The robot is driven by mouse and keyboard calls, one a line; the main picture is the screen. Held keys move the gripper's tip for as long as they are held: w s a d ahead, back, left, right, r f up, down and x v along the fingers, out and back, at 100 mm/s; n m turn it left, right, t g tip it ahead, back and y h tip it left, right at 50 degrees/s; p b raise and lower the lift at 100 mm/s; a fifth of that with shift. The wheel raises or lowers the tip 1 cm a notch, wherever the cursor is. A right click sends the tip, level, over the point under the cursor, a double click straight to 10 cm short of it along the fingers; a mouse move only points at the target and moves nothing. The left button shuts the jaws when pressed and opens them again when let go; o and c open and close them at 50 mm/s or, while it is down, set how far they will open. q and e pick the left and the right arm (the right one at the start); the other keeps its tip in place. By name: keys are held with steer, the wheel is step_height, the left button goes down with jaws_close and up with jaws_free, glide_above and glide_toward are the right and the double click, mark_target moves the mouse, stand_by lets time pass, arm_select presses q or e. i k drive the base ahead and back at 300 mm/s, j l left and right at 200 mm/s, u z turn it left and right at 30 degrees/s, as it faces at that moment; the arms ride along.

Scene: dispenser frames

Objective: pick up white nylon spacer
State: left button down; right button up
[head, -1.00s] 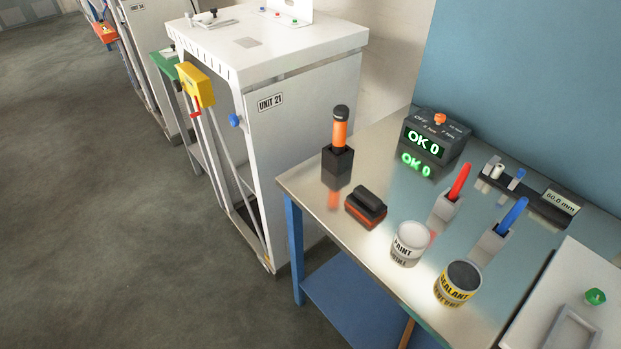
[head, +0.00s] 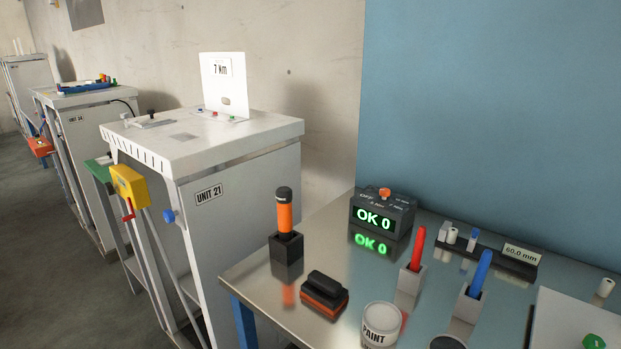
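Small white cylinders that look like spacers show in two places on the metal bench. One short white cylinder (head: 452,235) stands at the left end of a black gauge bar (head: 490,251), beside a blue-and-white piece (head: 473,238). Another white cylinder (head: 606,287) is at the far right, by the back edge of a light grey panel. I cannot tell from the picture which one is nylon. Neither of my grippers is in view.
The bench holds an OK 0 display box (head: 382,216), an orange tool in a black holder (head: 285,220), a black-and-orange block (head: 324,294), red (head: 418,250) and blue (head: 481,274) markers in holders, and a paint can (head: 381,326). A white UNIT 21 cabinet (head: 240,200) stands left.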

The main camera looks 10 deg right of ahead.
mark_target(452, 235)
steer(key=z, duration=1.4)
